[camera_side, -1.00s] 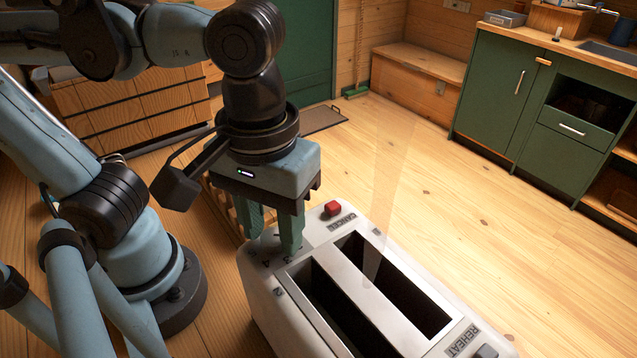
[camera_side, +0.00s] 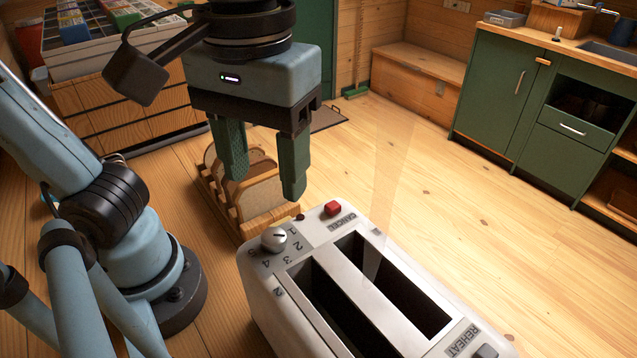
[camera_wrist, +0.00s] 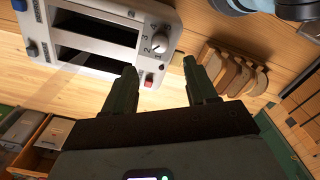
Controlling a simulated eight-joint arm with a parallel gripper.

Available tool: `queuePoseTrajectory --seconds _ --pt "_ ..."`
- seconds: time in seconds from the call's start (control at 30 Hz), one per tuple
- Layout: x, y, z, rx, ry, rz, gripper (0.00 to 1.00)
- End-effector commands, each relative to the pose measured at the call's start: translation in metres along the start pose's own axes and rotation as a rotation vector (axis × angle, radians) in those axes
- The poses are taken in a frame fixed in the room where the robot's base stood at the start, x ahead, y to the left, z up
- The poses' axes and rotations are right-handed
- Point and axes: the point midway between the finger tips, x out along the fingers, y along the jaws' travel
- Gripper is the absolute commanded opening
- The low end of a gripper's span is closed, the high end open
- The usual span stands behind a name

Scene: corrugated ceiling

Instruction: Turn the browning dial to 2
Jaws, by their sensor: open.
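The white toaster (camera_side: 335,225) stands at the lower middle of the side view and at the top left of the wrist view (camera_wrist: 95,12). Its round pale browning dial (camera_side: 274,240) is uncovered, with numbers printed around it. A dark mark shows on the knob's upper right side, towards the 1 and 2; I cannot tell exactly which number it points to. The dial also shows in the wrist view (camera_wrist: 160,41). My gripper (camera_side: 262,190) is open and empty above and behind the dial, clear of it. Both fingers show in the wrist view (camera_wrist: 163,80).
A wooden rack (camera_side: 250,215) with several bread slices stands behind the toaster, below my gripper. A red cancel button (camera_side: 333,208) sits on the toaster near the dial. Green cabinets (camera_side: 500,90) stand at the right back. The floor between is clear.

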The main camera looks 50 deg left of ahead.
Motion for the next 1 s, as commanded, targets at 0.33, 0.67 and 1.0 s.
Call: queuePoseTrajectory --seconds 0.33,0.67,1.0 --pt "-0.035 0.0 0.0 0.0 0.0 0.0 0.57" --pt "-0.036 0.0 0.0 0.0 0.0 0.0 0.57" --pt "0.023 0.009 -0.07 0.13 0.113 0.157 0.57"
